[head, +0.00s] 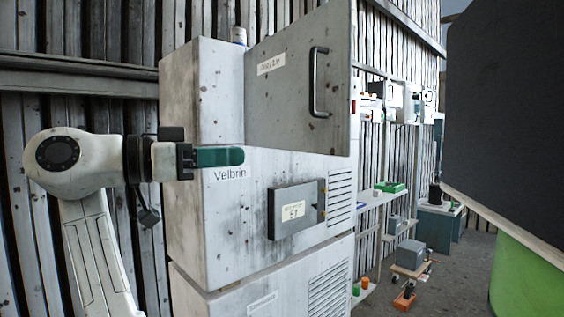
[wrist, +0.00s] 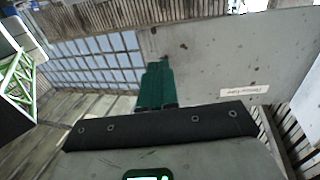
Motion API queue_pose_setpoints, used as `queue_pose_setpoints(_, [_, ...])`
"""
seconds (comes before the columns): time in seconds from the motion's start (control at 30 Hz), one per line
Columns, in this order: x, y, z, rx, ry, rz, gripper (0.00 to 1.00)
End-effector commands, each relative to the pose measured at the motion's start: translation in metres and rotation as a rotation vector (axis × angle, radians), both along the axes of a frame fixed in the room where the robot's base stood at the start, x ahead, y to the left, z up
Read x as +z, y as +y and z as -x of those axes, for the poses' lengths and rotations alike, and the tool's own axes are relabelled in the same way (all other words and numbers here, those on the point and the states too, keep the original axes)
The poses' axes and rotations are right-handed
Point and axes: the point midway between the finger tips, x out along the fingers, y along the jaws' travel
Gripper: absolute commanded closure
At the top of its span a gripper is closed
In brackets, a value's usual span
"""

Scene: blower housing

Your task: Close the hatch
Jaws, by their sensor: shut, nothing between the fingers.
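The hatch (head: 300,90) is a large grey door with a black bar handle (head: 319,82) and a paper label. It stands swung open on the upper part of the grey blower housing (head: 225,225). In the wrist view the hatch (wrist: 225,65) fills the upper right, its label on the right. My gripper (head: 238,156) has green fingers, closed together and empty. In the head view the fingertips appear just below the hatch's lower left corner, over the housing's front. In the wrist view the fingers (wrist: 155,85) overlap the hatch's left end. I cannot tell whether they touch it.
A small panel (head: 296,209) with a numbered label sits on the housing's front, beside vents. A can (head: 239,36) stands on top. Shelves with boxes stand behind at right. A large dark panel (head: 510,110) blocks the right side.

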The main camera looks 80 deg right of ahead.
Motion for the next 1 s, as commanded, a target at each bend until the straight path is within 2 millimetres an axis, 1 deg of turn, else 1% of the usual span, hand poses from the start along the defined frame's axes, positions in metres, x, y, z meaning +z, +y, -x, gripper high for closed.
queue_pose_setpoints(0.17, [0.002, -0.011, 0.013, -0.006, -0.001, 0.001, 1.00])
queue_pose_setpoints(0.6, [0.002, -0.069, 0.074, -0.005, -0.001, 0.001, 1.00])
queue_pose_setpoints(0.7, [0.002, -0.079, 0.085, -0.003, 0.001, -0.001, 1.00])
queue_pose_setpoints(0.83, [0.001, -0.089, 0.095, -0.003, 0.001, -0.001, 1.00])
queue_pose_setpoints(1.0, [0.001, -0.095, 0.100, 0.000, 0.001, 0.000, 1.00])
